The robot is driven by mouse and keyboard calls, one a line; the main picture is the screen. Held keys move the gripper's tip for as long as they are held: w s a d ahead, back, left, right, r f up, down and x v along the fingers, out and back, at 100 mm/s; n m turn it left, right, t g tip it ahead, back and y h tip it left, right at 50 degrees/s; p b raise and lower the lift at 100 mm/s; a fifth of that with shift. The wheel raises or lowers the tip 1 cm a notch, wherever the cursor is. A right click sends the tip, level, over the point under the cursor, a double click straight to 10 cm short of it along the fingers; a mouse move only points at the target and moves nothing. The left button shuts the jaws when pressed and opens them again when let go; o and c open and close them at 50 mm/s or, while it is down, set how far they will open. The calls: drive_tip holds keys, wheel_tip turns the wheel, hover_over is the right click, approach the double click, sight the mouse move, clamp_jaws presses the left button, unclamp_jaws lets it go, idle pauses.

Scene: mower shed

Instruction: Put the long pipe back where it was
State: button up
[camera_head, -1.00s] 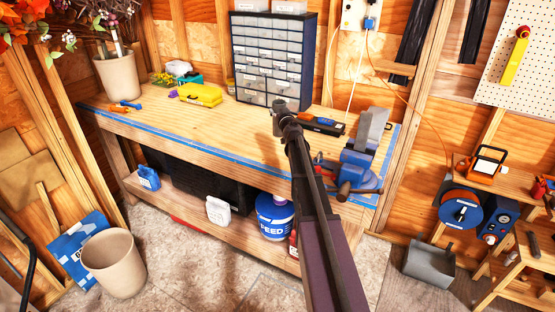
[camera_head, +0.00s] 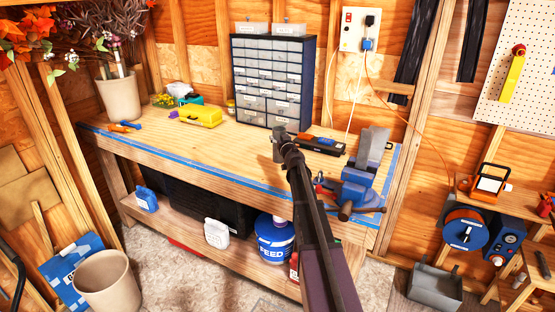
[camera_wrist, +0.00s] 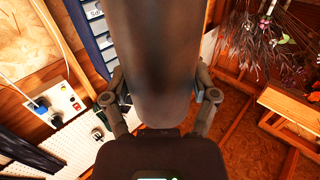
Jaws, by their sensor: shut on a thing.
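The long pipe, as far as I can tell, is the thick, dark, rounded piece (camera_wrist: 155,45) in the wrist view. It fills the upper middle of the picture and its far end is cut off by the top edge. My gripper (camera_wrist: 160,80) has its fingers on both sides of it and is shut on it. In the head view my dark arm reaches up over the workbench (camera_head: 215,140), and the fingers and the pipe cannot be clearly told apart from it. The pipe's full length is not clear in either view.
On the bench stand a drawer cabinet (camera_head: 268,85), a yellow case (camera_head: 202,117), a beige pot (camera_head: 119,97) and a blue vise (camera_head: 362,180). Dark upright strips (camera_head: 413,40) stand against the back wall. A beige bin (camera_head: 106,284) and grey scoop (camera_head: 435,287) flank the bench.

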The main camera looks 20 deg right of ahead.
drive_tip(key=shift+f+b, duration=1.25)
drive_tip(key=shift+f, duration=0.4)
drive_tip(key=shift+f+b, duration=1.85)
drive_tip(key=shift+f, duration=0.1)
drive_tip(key=o, duration=1.2)
drive_tip(key=shift+c, duration=0.2)
drive_tip(key=shift+r, duration=0.2)
drive_tip(key=s+a, duration=0.1)
drive_tip(key=s, duration=1.1)
drive_tip(key=shift+a, duration=0.25)
